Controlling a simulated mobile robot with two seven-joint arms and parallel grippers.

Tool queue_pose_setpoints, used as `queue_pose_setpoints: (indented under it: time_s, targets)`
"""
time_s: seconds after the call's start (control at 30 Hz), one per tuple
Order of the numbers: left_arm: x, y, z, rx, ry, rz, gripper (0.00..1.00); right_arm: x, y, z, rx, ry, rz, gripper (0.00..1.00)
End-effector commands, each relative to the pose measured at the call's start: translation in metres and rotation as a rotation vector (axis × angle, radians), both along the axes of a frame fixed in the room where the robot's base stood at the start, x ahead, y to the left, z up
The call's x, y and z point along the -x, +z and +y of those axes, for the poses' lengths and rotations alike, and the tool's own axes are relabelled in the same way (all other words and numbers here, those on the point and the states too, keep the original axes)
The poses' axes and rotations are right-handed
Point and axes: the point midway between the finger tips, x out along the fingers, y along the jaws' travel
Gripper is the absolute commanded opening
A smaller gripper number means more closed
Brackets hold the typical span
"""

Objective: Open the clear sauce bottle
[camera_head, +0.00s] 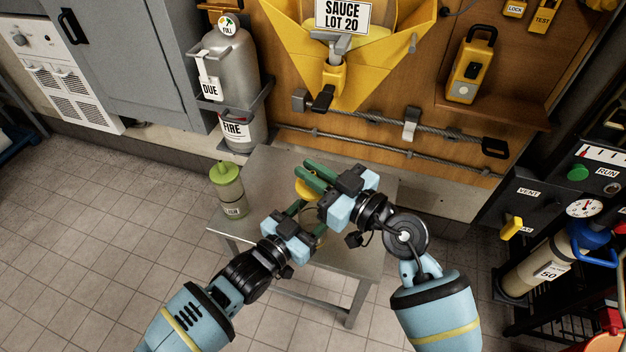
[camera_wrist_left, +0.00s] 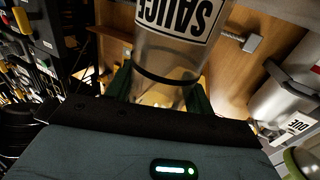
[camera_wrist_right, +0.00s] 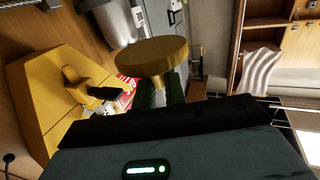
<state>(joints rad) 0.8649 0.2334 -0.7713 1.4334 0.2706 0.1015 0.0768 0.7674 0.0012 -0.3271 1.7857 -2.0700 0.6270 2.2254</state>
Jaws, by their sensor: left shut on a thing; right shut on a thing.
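The clear sauce bottle (camera_wrist_left: 172,65) shows in the left wrist view, with a SAUCE label and a dark band. My left gripper (camera_head: 295,210) is shut on it, its green fingers on both sides. In the head view the bottle (camera_head: 309,218) is mostly hidden by the grippers, above the metal table. A yellow cap (camera_wrist_right: 152,56), a disc on a short stem, shows in the right wrist view. My right gripper (camera_head: 310,171) is shut on it. The cap (camera_head: 305,188) also shows in the head view beside the fingers. Whether cap and bottle touch is not clear.
The small metal table (camera_head: 268,165) stands below the grippers, its visible top mostly bare. A green-topped bottle (camera_head: 228,188) stands at its left edge. A grey cylinder (camera_head: 228,75) and the yellow hopper (camera_head: 290,40) are at the back wall. A control panel (camera_head: 545,190) stands right.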

Motion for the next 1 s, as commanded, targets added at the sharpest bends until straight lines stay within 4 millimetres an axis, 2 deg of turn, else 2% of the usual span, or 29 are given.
queue_pose_setpoints:
  time_s: [0.3, 0.33, 0.5, 0.83, 1.0]
  targets:
    - [0.000, 0.000, 0.000, -0.001, 0.000, 0.001, 0.12, 0.000, 0.006, -0.001, 0.001, -0.001, 0.002, 0.00]
    - [0.000, 0.000, 0.000, -0.001, 0.000, 0.001, 0.54, 0.000, 0.006, 0.000, 0.001, -0.001, 0.002, 0.00]
    - [0.000, 0.000, 0.000, -0.001, 0.000, 0.001, 0.77, 0.000, 0.006, 0.000, 0.001, -0.001, 0.002, 0.00]
    - [0.002, 0.000, 0.001, 0.000, 0.000, 0.000, 0.78, 0.000, 0.007, 0.000, 0.002, -0.001, 0.001, 0.00]
    - [0.015, 0.000, 0.013, -0.002, 0.001, 0.001, 0.78, 0.000, 0.012, 0.000, 0.001, -0.001, -0.002, 0.00]
